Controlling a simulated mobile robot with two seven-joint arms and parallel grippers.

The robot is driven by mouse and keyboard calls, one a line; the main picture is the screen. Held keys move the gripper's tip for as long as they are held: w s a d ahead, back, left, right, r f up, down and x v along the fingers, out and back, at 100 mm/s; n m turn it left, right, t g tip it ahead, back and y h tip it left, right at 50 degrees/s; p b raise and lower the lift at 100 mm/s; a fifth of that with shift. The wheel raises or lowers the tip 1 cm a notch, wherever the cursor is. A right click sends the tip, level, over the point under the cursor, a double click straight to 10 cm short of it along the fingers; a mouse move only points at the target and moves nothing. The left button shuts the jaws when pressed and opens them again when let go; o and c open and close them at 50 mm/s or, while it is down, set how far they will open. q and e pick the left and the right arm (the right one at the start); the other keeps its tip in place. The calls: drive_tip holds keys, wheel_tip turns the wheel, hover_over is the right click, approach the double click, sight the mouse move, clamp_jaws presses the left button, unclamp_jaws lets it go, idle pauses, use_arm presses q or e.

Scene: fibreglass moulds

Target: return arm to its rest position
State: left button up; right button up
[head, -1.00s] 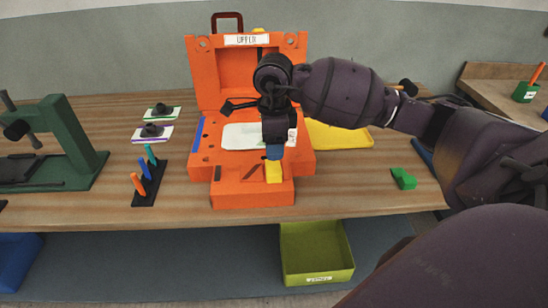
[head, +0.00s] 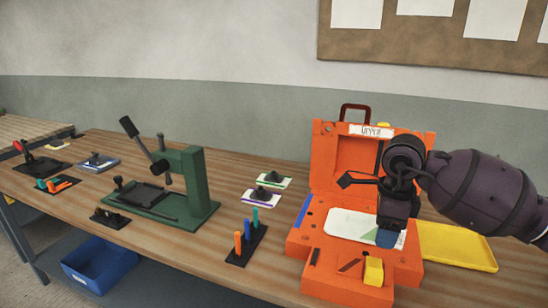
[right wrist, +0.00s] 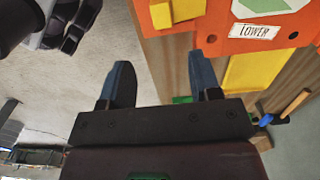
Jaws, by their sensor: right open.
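My right gripper (head: 387,238) hangs in front of the open orange mould (head: 316,250) in the head view, close to the yellow block (head: 373,271) at its front. In the right wrist view its two blue fingers (right wrist: 163,80) are spread apart with nothing between them. The mould's orange part with a LOWER label (right wrist: 290,40) shows at the top right there. My right arm comes in from the right and hides part of the mould. My left gripper does not show in the head view.
A green press (head: 195,185) stands left of the mould. A black rack (head: 247,245) with coloured pegs lies between them. A yellow tray (head: 455,245) is right of the mould, under my arm. A blue bin (head: 98,265) is below the bench.

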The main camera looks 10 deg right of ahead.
drive_tip(key=s+a+f+m+y, duration=0.1)
drive_tip(key=s+a+y, duration=0.1)
drive_tip(key=a+y, duration=0.45)
drive_tip(key=s+a+f+y, duration=0.2)
drive_tip(key=s+a+y, duration=0.15)
drive_tip(key=a, duration=0.65)
drive_tip(key=a+r+m+t+y, duration=0.3)
drive_tip(key=r+m+t+y, duration=0.35)
drive_tip(key=m+y, duration=0.2)
drive_tip(key=d+f+m+t+h, duration=0.6)
drive_tip(key=m+h, duration=0.4)
drive_tip(key=m, duration=0.5)
drive_tip(key=d+f+m+t+h, duration=0.3)
drive_tip(key=d+m+t+h, duration=0.2)
drive_tip(key=d+m+h, duration=0.65)
drive_tip(key=s+a+f+m+g+y, duration=0.1)
drive_tip(key=s+f+m+g, duration=0.6)
drive_tip(key=s, duration=0.4)
drive_tip(key=s+a+f+m+g+y, duration=0.1)
drive_tip(key=s+f+m+g, duration=0.4)
drive_tip(key=s+f+g, duration=0.55)
drive_tip(key=w+f+n+t, duration=0.1)
drive_tip(key=w+f+t, duration=0.5)
drive_tip(key=f+t, duration=0.3)
drive_tip(key=shift+a+t+y, duration=0.15)
drive_tip(key=shift+t+y, duration=0.15)
drive_tip(key=shift+t, duration=0.6)
